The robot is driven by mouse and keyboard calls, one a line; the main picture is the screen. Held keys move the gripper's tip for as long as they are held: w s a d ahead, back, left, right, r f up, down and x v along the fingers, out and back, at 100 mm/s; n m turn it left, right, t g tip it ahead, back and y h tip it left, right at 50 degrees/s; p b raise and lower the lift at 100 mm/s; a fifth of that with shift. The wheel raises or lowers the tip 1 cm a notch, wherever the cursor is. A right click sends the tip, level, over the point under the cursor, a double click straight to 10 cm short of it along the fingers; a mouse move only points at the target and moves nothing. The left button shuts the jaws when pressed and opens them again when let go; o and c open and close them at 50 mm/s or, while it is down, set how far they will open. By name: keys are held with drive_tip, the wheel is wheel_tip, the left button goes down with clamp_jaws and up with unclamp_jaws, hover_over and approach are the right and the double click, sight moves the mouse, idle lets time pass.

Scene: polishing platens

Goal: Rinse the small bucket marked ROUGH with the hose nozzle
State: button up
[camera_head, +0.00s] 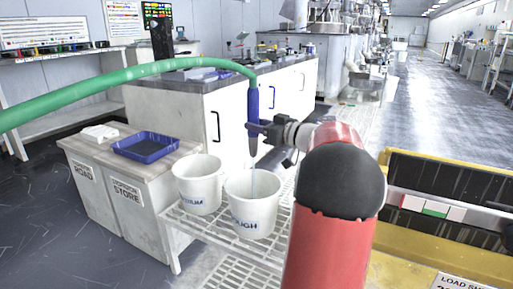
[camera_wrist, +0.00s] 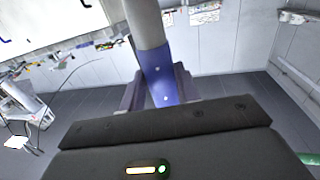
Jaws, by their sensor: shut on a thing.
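My gripper (camera_head: 262,132) is shut on the blue hose nozzle (camera_head: 253,108), which hangs nearly vertical above the bucket. A thin pale stream of water (camera_head: 253,182) runs from the nozzle tip down into the bucket. The green hose (camera_head: 130,76) arches in from the left to the nozzle's top. In the wrist view the nozzle (camera_wrist: 160,76) sits between my fingers. The inside bottom of the bucket is hidden.
A blue tray (camera_head: 146,147) lies on the cabinet at left. A white counter (camera_head: 232,117) stands behind. A yellow frame (camera_head: 420,225) is at right.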

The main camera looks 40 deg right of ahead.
drive_tip(key=s+a, duration=0.4)
drive_tip(key=a, duration=0.5)
drive_tip(key=s+a, duration=0.4)
drive_tip(key=a, duration=0.6)
drive_tip(key=shift+a, duration=0.25)
